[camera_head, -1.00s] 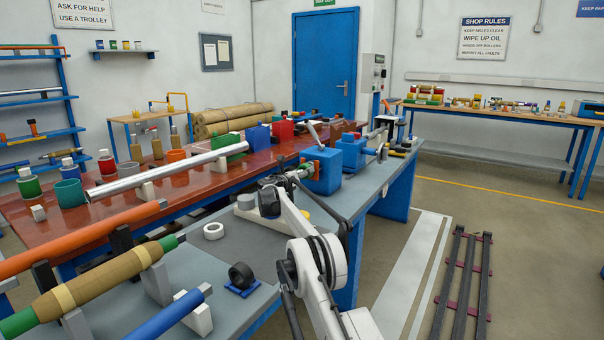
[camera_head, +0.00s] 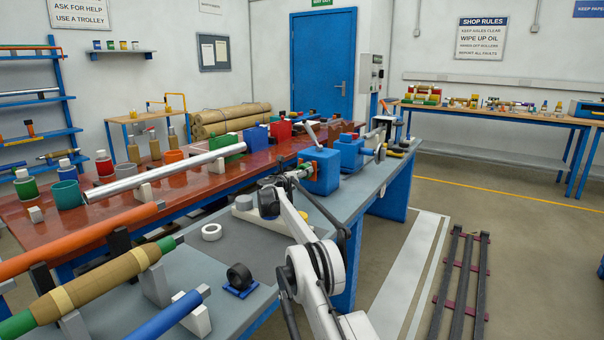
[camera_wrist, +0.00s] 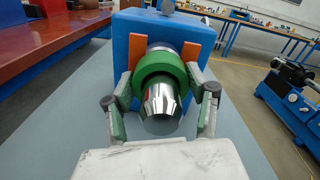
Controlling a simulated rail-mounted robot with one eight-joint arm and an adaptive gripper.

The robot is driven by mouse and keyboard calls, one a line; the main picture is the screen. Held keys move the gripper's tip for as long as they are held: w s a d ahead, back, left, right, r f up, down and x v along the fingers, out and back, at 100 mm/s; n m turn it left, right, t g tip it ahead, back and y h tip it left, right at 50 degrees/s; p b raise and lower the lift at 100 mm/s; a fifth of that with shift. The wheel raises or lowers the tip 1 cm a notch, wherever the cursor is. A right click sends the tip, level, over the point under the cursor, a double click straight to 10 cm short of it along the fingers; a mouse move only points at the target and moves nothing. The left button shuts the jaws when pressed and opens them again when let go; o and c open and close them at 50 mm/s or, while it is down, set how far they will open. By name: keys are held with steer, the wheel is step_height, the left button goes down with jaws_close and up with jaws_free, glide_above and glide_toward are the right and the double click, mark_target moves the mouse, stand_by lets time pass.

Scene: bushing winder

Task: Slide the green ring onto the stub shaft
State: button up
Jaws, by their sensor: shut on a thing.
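The green ring (camera_wrist: 148,72) is around the bright metal stub shaft (camera_wrist: 161,102) in the wrist view, with the shaft's tapered nose sticking out through it towards the camera. The shaft comes out of a blue block (camera_wrist: 133,38), which also shows in the head view (camera_head: 320,172). My gripper (camera_wrist: 165,84) is shut on the ring, one finger on each side. A grey part shows above the ring, between it and the block. In the head view my gripper (camera_head: 290,178) is small beside the block, and the ring is mostly hidden.
Two orange pieces (camera_wrist: 191,50) flank the shaft on the block's face. A white ring (camera_head: 211,232) and a black ring on a blue stand (camera_head: 240,278) lie on the grey bench. A second blue machine (camera_wrist: 290,95) stands at the right in the wrist view.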

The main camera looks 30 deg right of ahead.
steer(key=o, duration=1.2)
steer(key=shift+a, duration=0.15)
steer(key=v, duration=1.1)
steer(key=shift+s+a, duration=0.25)
steer(key=shift+a, duration=0.1)
